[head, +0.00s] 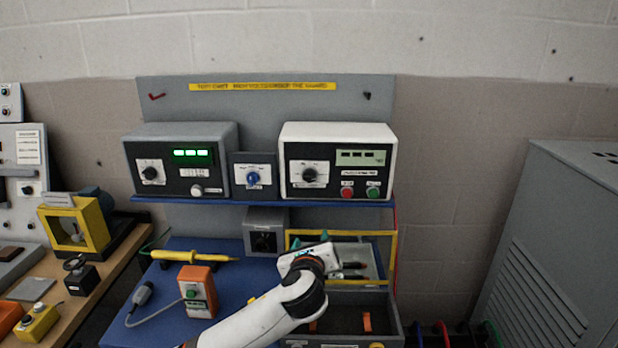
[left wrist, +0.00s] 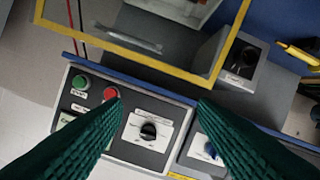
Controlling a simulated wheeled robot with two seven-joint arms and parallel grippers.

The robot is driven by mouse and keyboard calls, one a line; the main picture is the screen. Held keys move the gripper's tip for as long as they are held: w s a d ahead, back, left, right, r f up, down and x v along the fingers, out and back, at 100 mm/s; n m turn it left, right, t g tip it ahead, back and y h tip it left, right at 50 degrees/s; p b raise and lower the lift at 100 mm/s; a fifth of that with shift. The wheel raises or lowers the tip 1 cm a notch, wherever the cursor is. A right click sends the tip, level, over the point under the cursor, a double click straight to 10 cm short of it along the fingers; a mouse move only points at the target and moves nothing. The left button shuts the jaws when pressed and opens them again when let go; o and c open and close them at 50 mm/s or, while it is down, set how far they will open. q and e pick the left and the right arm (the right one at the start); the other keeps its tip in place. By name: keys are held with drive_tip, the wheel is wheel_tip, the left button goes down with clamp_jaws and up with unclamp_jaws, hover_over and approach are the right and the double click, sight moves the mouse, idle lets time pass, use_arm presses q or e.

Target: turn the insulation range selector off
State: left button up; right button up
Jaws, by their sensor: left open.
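The right-hand tester on the shelf, a white box with a dark face (head: 335,160), carries a black selector knob (head: 309,175), a display, and red and green buttons. The left tester has another black knob (head: 150,173) and a lit green display. The labels are too small to read, so I cannot tell which knob is the insulation range selector. My left gripper (head: 311,240) is open and empty, below the right tester. In the left wrist view the right tester's knob (left wrist: 148,131) shows between the two green fingers, apart from both. My right gripper is out of view.
A small panel with a blue knob (head: 253,179) stands between the testers. A yellow frame (head: 393,262) stands around a grey bin under the shelf. A yellow probe (head: 193,256) and an orange handheld unit (head: 197,291) lie on the blue mat. A grey cabinet (head: 555,240) stands at right.

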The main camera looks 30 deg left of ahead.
sight(309, 178)
use_arm(q)
wheel_tip(309, 178, up, 8)
drive_tip(key=w+a+m+t+y, duration=0.2)
drive_tip(key=a+m, duration=0.1)
drive_tip(key=m, duration=0.1)
drive_tip(key=p+x, duration=0.1)
drive_tip(key=x, duration=0.4)
drive_tip(key=p+x, duration=0.1)
drive_tip(key=x, duration=0.5)
drive_tip(key=shift+w+d+f, duration=0.1)
drive_tip(key=shift+w, duration=0.3)
drive_tip(key=c, duration=1)
drive_tip(key=shift+o, duration=0.2)
